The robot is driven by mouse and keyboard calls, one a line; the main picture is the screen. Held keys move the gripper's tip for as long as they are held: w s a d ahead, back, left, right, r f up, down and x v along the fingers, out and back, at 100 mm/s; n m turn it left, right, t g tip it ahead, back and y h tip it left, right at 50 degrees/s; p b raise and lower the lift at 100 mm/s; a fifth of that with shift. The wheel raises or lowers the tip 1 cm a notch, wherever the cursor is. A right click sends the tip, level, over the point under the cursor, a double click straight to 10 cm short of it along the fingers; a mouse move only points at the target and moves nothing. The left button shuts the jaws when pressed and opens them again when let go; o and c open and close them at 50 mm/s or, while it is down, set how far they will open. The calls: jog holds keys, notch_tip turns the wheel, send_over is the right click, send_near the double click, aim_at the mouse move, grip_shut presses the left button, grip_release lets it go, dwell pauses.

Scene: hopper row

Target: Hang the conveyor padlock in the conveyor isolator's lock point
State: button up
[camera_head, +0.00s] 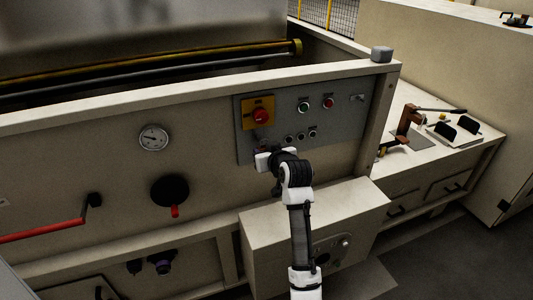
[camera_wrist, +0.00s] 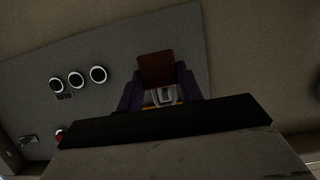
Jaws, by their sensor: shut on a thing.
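The conveyor isolator, a red rotary knob on a yellow plate (camera_head: 260,113), is on the left part of the grey control panel. My gripper (camera_head: 264,155) is just below it, close to the panel face. In the wrist view, the two dark purple fingers of my gripper (camera_wrist: 160,88) are shut on the padlock (camera_wrist: 157,68), a dark red block with a pale metal part at its lower end. A dark bar hides much of what lies below the padlock there. I cannot tell whether the shackle touches the lock point, which I cannot make out.
The grey panel (camera_head: 335,125) also carries green and red buttons and three small round fittings. A beige box (camera_head: 315,215) juts out below the panel. A round gauge (camera_head: 153,138) and a black valve with a red handle (camera_head: 170,190) are to the left.

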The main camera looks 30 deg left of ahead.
jog(key=shift+w+a, duration=0.55)
jog(key=shift+a, duration=0.1)
jog(key=shift+f, duration=0.2)
jog(key=shift+f, duration=0.2)
dwell(0.7)
jog(key=o, duration=1.1)
jog(key=b+v, duration=0.3)
jog(key=v, duration=1.1)
